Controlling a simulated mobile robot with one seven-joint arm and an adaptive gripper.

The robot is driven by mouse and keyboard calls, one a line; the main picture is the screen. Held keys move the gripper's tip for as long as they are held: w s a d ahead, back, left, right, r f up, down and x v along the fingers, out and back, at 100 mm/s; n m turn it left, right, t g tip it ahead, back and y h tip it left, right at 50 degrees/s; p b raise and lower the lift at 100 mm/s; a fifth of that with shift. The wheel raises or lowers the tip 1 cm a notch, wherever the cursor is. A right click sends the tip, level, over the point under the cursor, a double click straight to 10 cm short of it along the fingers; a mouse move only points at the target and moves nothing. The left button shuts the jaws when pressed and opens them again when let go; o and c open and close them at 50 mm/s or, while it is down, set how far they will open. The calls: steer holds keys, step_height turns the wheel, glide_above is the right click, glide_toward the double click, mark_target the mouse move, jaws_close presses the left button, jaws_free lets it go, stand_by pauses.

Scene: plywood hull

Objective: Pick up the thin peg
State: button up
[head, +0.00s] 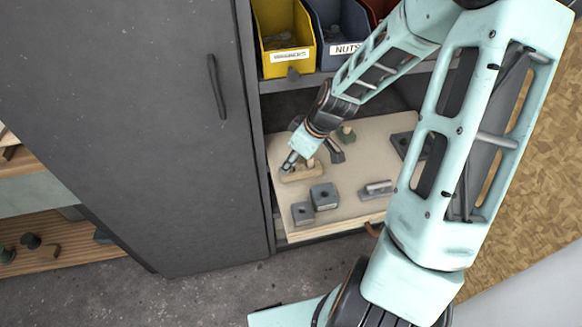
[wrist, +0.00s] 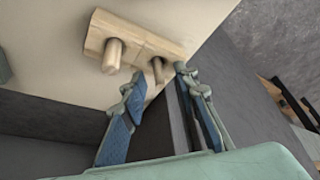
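A pale wooden block (wrist: 135,38) with two pegs stands on the shelf board; it also shows in the head view (head: 301,174). The thin peg (wrist: 157,71) is at the right end of the block in the wrist view. A thicker peg (wrist: 112,56) stands to its left. My gripper (wrist: 160,84) is open and empty, its blue-padded fingers apart, with the thin peg's end close to the gap between the fingertips. In the head view my gripper (head: 289,161) is at the block's left end and hides part of it; the thin peg is not clear there.
Grey blocks with holes (head: 323,196) and a grey metal part (head: 376,189) lie on the pale board (head: 350,213). Yellow (head: 285,35) and dark blue (head: 338,30) bins stand on the shelf above. A grey cabinet door (head: 150,130) closes off the left side.

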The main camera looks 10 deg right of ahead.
steer(key=shift+c, duration=0.3)
jaws_close()
steer(key=shift+r, duration=0.1)
steer(key=shift+r, duration=0.45)
step_height(320, 180, up, 2)
steer(key=shift+r+p, duration=0.25)
steer(key=shift+p, duration=0.2)
steer(key=s+d+r+p, duration=0.2)
steer(key=s+r+p, duration=0.2)
steer(key=s, duration=0.2)
steer(key=s+d+r+p, duration=0.3)
steer(key=s+r+p, duration=0.1)
steer(key=s+r, duration=0.1)
steer(key=shift+s+d+r, duration=0.25)
steer(key=shift+s+d, duration=0.05)
steer(key=shift+s, duration=0.6)
